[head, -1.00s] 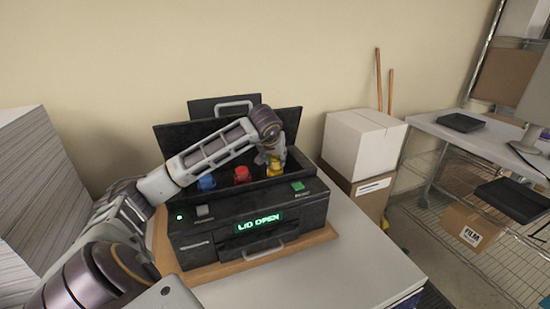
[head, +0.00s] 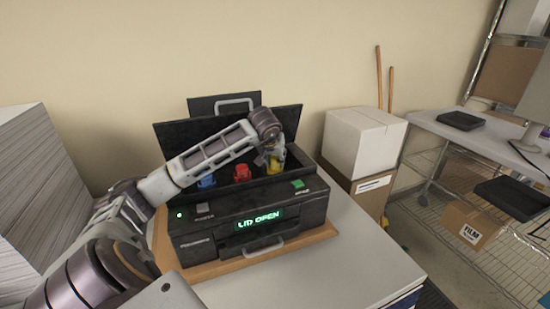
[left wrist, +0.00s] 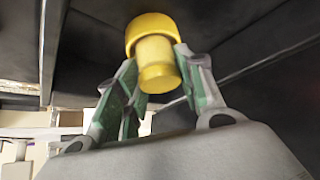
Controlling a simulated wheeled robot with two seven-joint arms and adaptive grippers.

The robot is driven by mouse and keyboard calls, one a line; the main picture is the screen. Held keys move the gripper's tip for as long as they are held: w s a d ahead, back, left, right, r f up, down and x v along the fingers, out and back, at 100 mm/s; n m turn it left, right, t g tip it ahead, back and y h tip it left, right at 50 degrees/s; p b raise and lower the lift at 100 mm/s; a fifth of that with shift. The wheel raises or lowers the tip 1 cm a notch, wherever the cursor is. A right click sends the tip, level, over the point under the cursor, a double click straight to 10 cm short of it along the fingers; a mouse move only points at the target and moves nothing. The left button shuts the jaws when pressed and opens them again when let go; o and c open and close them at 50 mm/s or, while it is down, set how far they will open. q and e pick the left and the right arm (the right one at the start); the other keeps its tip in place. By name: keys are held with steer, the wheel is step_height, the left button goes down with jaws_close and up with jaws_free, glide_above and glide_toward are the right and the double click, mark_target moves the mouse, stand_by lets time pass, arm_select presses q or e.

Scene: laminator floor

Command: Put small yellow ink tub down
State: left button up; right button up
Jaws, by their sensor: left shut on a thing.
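The small yellow ink tub (head: 275,166) is at the right end of the open black printer's bay, beside a red tub (head: 241,173) and a blue tub (head: 206,181). My left gripper (head: 272,156) reaches down into the bay from above and is shut on the yellow tub. In the left wrist view the yellow tub (left wrist: 156,62) sits between the green-padded fingers (left wrist: 158,88), with its wider yellow cap end farther out. Whether its end touches the bay floor is hidden. My right gripper is not in view.
The black printer (head: 250,222) has its lid up, and its display reads "LID OPEN". It stands on a wooden board (head: 315,239) on a pale table. White and brown boxes (head: 362,145) stand to the right. A paper stack (head: 35,190) is at the left.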

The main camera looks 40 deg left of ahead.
arm_select(q)
steer(key=shift+f, duration=0.2)
steer(key=o, duration=1.1)
steer(key=shift+r, duration=0.3)
